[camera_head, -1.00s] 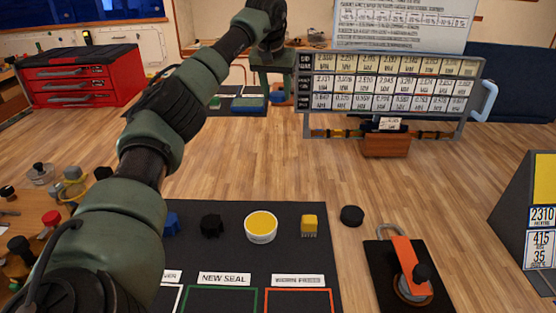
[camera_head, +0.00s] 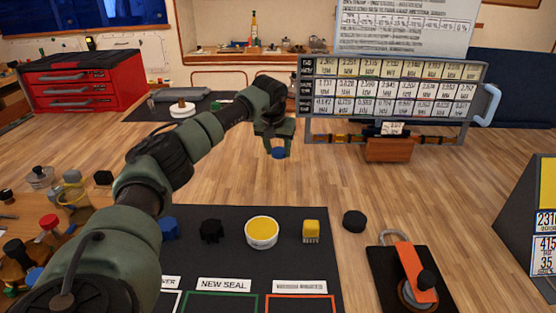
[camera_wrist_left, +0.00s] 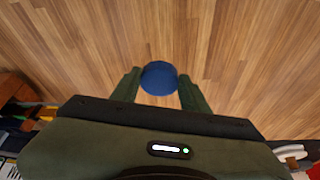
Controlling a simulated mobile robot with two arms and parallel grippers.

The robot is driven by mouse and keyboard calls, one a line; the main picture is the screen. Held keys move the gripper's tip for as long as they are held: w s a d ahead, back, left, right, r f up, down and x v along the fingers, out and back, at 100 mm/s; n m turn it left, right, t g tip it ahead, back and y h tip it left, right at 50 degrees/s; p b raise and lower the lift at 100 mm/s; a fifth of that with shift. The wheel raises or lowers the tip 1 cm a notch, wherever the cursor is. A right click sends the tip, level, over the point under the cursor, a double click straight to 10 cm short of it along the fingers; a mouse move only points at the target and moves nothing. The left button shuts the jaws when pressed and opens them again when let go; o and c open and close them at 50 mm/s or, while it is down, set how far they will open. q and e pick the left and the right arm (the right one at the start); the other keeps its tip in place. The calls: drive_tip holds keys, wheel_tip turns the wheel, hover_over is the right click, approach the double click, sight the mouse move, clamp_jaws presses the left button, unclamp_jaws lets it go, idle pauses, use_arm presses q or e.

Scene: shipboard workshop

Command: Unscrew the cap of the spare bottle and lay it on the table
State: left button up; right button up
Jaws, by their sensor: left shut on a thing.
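My left gripper (camera_head: 276,143) reaches out over the wooden floor-like surface, fingers pointing down. It is shut on a small round blue cap (camera_head: 279,153), which sits at its fingertips. The left wrist view shows the blue cap (camera_wrist_left: 159,78) between the two green fingers, with bare wood planks beyond it. In the head view the cap appears clear of other objects; its exact height above the wood is hard to tell. A tall bottle (camera_head: 253,28) stands on the back shelf; I cannot tell whether it is the spare bottle. My right gripper is not in view.
A dark mat (camera_head: 140,112) at back left holds a white round piece (camera_head: 183,111). A near mat (camera_head: 290,258) carries a yellow-filled tub (camera_head: 262,232) and small parts. A label board (camera_head: 390,90) stands right of the gripper. Open wood lies between.

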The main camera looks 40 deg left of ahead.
sight(278, 158)
use_arm(q)
wheel_tip(278, 158, down, 4)
drive_tip(key=shift+f+p, duration=0.1)
drive_tip(key=shift+p, duration=0.2)
drive_tip(key=shift+f, duration=0.1)
drive_tip(key=o, duration=1.4)
drive_tip(key=shift+f, duration=0.1)
drive_tip(key=shift+o, duration=0.2)
drive_tip(key=b+v, duration=0.1)
drive_tip(key=v, duration=1.1)
drive_tip(key=shift+d, duration=0.1)
